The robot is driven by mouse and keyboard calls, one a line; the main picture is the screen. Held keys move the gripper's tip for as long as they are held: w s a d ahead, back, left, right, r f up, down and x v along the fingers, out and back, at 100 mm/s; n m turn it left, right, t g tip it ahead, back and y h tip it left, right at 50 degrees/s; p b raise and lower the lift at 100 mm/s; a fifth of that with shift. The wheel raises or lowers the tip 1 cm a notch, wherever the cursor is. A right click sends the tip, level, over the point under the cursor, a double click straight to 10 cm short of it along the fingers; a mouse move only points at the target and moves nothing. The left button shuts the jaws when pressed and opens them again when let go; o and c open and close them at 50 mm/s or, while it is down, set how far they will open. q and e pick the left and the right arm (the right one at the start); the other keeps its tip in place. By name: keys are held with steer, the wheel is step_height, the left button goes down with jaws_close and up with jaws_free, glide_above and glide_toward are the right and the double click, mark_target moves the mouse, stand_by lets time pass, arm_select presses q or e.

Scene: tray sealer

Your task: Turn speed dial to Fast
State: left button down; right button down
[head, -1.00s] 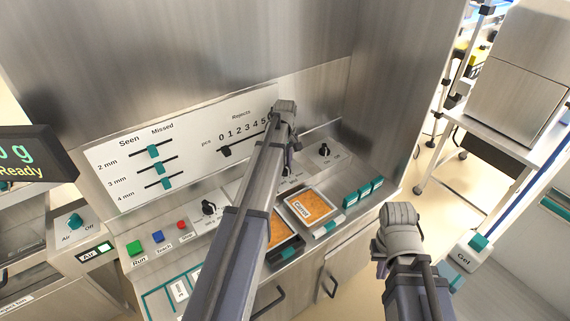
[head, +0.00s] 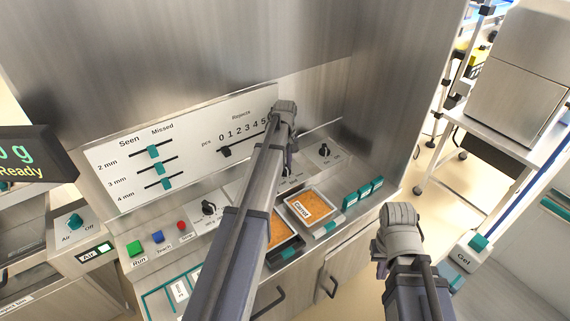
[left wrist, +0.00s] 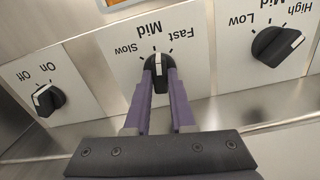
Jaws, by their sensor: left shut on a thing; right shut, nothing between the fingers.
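The speed dial (left wrist: 158,75) is a black knob with a white pointer mark, on a white plate lettered Slow, Mid and Fast. In the left wrist view the lettering is upside down, and the pointer is at Mid. My left gripper (left wrist: 158,75) is shut on this dial, one purple finger on each side. In the head view my left arm reaches across the panel and mostly hides the dial; the left gripper (head: 290,150) is there near the panel's back. My right gripper (head: 398,235) is shut and empty, off to the right above the floor.
An On/Off dial (left wrist: 48,98) and a Low/Mid/High dial (left wrist: 276,46) flank the speed dial. Carrot trays (head: 333,222) sit in front of the panel. A sloped board with sliders (head: 110,187) stands behind. Green, blue and red buttons (head: 158,236) are at left.

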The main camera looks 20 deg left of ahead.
arm_select(q)
steer(key=m, duration=0.7)
stand_by(0.6)
steer(key=c, duration=0.8)
jaws_free()
steer(key=shift+o, duration=0.2)
steer(key=shift+r, duration=0.1)
step_height(320, 180, up, 8)
steer(key=p, duration=0.8)
steer(key=shift+f, duration=0.2)
